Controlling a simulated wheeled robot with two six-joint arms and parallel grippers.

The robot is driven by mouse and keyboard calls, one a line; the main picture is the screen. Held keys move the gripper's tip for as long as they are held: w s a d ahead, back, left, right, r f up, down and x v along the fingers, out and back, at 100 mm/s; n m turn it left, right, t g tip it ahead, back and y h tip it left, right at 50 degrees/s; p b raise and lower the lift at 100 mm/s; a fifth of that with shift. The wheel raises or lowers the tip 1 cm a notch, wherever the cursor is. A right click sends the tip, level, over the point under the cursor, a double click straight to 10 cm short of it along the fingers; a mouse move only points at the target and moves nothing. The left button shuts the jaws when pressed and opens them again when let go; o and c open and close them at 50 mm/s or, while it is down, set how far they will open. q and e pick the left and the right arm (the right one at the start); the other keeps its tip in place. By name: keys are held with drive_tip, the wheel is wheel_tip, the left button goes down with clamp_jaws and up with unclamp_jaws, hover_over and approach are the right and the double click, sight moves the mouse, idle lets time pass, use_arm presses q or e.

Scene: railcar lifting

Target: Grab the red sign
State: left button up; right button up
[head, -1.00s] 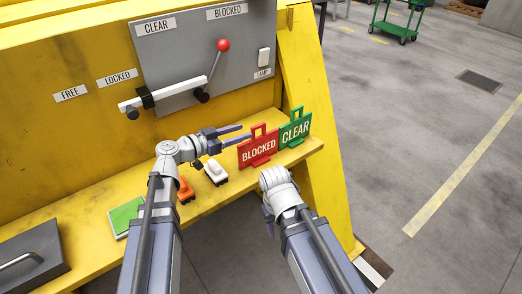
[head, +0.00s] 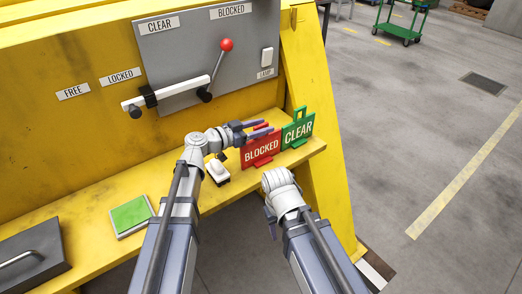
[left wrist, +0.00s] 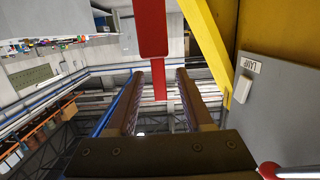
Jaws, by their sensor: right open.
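The red sign (head: 262,152), lettered "BLOCKED", stands upright on the yellow shelf with a handle loop at its top. My left gripper (head: 256,129) is open at the sign's upper part, with its fingers beside the handle and partly covering it. In the left wrist view, a red part of the sign (left wrist: 152,28) shows ahead, and a narrow red bar lies in line with the gap between the open fingers (left wrist: 155,85). I cannot tell whether they touch. My right gripper (head: 270,212) is open, low in front of the shelf, and mostly hidden by its own wrist.
A green "CLEAR" sign (head: 298,132) stands close to the right of the red one. A small white-topped object (head: 217,171) and a green square pad (head: 130,214) are on the yellow shelf (head: 100,250). A lever panel (head: 180,45) rises behind.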

use_arm(q)
clamp_jaws()
idle(1.2)
